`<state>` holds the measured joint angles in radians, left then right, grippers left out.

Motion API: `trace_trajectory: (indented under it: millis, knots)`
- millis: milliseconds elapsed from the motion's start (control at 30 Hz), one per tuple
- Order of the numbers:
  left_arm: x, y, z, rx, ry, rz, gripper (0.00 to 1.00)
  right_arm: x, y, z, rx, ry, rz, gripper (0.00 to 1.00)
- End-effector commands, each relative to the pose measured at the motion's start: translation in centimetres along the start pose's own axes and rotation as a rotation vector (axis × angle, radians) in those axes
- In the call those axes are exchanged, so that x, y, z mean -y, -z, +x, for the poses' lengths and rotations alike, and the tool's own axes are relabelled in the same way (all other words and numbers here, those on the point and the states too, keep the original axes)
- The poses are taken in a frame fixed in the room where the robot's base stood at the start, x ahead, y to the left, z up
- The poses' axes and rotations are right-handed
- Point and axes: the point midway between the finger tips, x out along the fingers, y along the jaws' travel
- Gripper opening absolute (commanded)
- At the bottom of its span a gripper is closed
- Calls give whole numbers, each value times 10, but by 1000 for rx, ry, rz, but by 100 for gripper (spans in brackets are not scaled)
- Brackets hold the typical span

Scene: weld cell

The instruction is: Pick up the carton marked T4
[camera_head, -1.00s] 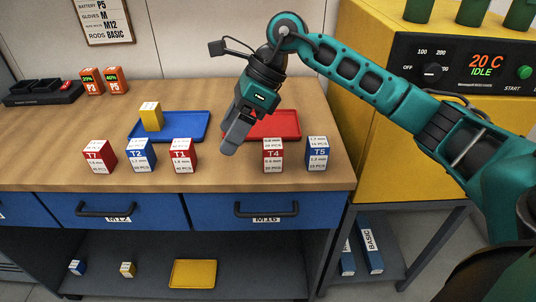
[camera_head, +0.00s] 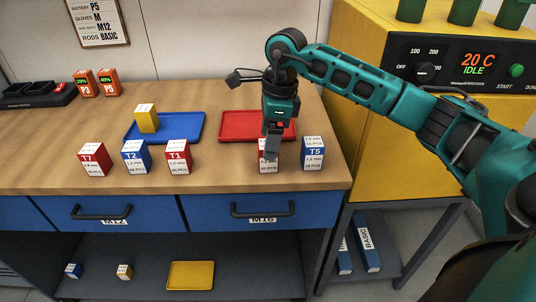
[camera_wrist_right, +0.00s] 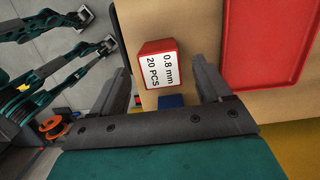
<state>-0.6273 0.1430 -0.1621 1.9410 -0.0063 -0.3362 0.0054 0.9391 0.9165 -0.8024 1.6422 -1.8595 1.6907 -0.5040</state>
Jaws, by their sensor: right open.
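The T4 carton (camera_head: 268,168) stands upright on the bench, red with a white label. In the head view my right gripper (camera_head: 271,157) points down over it and hides much of it, including its mark. In the right wrist view a red carton with a white label reading 0.8 mm, 20 PCS (camera_wrist_right: 158,64) lies ahead of the open jaws (camera_wrist_right: 164,82), roughly between the two fingers. The jaws are empty, with gaps on both sides of the carton. My left gripper is not seen in the head view.
The blue T5 carton (camera_head: 313,154) stands close to the right of T4. The red T1 carton (camera_head: 178,157), blue T2 (camera_head: 135,157) and red T7 (camera_head: 94,159) stand to the left. A red tray (camera_head: 235,126) lies behind, beside a blue tray (camera_head: 187,129) bearing a yellow block (camera_head: 147,118).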

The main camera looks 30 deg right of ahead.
Motion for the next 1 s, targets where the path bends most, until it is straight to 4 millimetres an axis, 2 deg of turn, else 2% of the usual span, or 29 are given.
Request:
trace_trajectory:
  millis: [100, 233, 533, 1000]
  knots:
    - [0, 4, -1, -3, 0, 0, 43, 0, 0, 20, -2, -6, 0, 78]
    - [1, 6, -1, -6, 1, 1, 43, 0, 0, 37, -1, -4, 1, 78]
    - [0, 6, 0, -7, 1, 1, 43, 0, 0, 43, 0, -2, -1, 78]
    - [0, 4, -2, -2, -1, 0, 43, 0, 0, 42, 0, -2, 0, 34]
